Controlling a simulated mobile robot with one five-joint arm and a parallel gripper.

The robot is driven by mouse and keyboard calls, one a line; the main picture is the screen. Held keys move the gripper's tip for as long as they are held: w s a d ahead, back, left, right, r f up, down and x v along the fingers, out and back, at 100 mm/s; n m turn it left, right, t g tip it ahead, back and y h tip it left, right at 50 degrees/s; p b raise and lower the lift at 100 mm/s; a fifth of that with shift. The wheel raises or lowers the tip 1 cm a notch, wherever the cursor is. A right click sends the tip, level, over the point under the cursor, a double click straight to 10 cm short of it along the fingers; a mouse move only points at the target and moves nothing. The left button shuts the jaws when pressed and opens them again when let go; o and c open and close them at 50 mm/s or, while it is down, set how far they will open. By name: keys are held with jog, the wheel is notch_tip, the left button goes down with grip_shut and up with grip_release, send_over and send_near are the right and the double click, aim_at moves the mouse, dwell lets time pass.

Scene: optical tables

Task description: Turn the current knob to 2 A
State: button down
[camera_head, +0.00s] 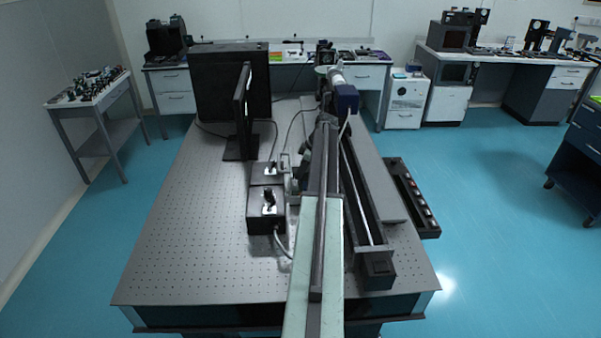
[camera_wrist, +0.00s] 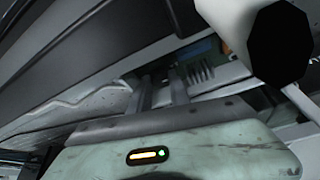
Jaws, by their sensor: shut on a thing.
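My gripper (camera_wrist: 175,75) shows in the wrist view. Its two grey fingers run up from the pale green gripper body into a dark gap below a large grey slab. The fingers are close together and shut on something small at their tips. I cannot make out its shape, and no current knob, scale or 2 A mark can be read in either view. In the head view my arm reaches away over the table, and the gripper cannot be made out at its far end.
A white cylinder with a black end (camera_wrist: 280,45) is close on the right in the wrist view. Black boxes (camera_head: 266,222) and a monitor (camera_head: 243,110) stand left of my arm on the perforated optical table (camera_head: 180,235). The table's left side is clear. A long black strip (camera_head: 412,197) lies to the right.

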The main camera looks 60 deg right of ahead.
jog(key=shift+a+m+t+h, duration=0.15)
jog(key=shift+m+h, duration=0.35)
jog(key=shift+m, duration=0.85)
jog(key=shift+d+m+t+h, duration=0.15)
jog(key=shift+m+h, duration=0.35)
jog(key=shift+m, duration=0.85)
jog(key=shift+a, duration=0.1)
jog(key=c, duration=1.5)
grip_release()
jog(key=p+v, duration=0.7)
jog(key=v, duration=0.1)
jog(key=shift+f, duration=0.1)
